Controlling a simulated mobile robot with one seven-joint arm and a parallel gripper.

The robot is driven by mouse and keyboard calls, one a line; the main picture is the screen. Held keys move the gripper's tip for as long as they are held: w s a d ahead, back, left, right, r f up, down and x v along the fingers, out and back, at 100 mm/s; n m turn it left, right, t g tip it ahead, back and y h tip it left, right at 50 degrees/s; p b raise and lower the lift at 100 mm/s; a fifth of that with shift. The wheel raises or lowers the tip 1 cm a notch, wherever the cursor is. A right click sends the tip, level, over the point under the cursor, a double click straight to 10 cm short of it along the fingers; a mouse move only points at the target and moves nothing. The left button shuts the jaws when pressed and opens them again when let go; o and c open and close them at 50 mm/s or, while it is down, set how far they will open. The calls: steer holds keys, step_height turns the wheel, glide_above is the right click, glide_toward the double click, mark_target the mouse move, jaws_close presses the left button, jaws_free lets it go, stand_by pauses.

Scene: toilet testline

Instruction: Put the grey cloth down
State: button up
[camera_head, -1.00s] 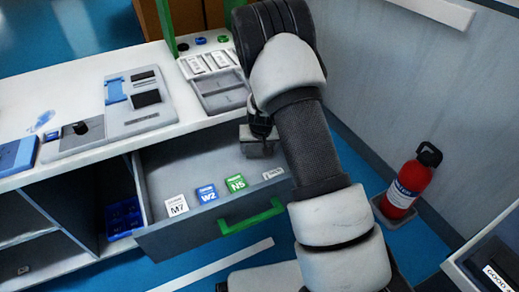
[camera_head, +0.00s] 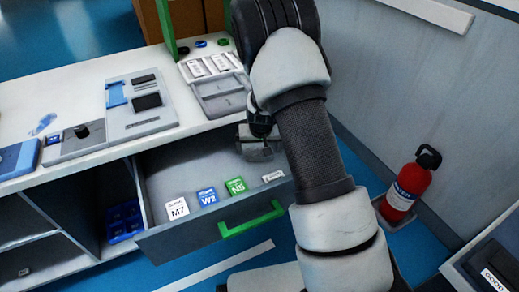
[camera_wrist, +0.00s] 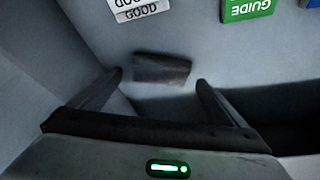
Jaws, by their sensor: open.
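A small dark grey piece, which looks like the grey cloth (camera_wrist: 162,69), shows in the wrist view inside the drawer. It lies between and slightly ahead of my open gripper's fingertips (camera_wrist: 160,79), with a gap on each side. A dark shadow shows below it. In the head view my gripper (camera_head: 257,146) is over the right part of the open grey drawer (camera_head: 185,165). The cloth cannot be made out there, because my gripper and arm cover that spot.
The white counter (camera_head: 95,128) above holds several devices. A red fire extinguisher (camera_head: 406,188) stands by the wall at right.

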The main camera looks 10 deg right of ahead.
steer(key=s+a+r+y+p, duration=0.1)
steer(key=s+r, duration=0.4)
steer(key=r, duration=0.5)
steer(key=s+r, duration=0.6)
steer(key=r, duration=0.3)
steer(key=s+a+r+y+p, duration=0.1)
steer(key=s+r, duration=0.4)
steer(key=r, duration=0.5)
steer(key=s+d+r, duration=0.1)
steer(key=s+r, duration=0.2)
steer(key=s, duration=0.5)
steer(key=s+d+r+n+t+h, duration=0.1)
steer(key=s+r, duration=0.2)
steer(key=s, duration=0.6)
steer(key=shift+s+d+r+n, duration=0.15)
steer(key=shift+s+r+n, duration=0.05)
steer(key=shift+r+n, duration=0.1)
